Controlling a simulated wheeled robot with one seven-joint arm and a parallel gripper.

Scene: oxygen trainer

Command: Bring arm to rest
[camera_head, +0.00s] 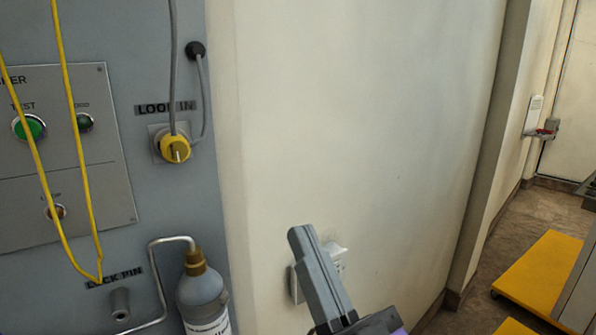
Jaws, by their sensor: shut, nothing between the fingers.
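My gripper (303,234) shows at the bottom centre, its grey fingers pointing up in front of the cream wall. The fingers are shut with nothing between them. It is apart from the grey trainer panel (130,35) on the left, to the right of the bottle there. The rest of my arm is mostly out of the picture below.
The panel carries a yellow plug (175,148), a green button (29,127), a hanging yellow cord (76,130) and a bottle (203,292) with a bent pipe. A white wall box (335,257) is partly behind my gripper. A yellow platform (540,275) stands at right.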

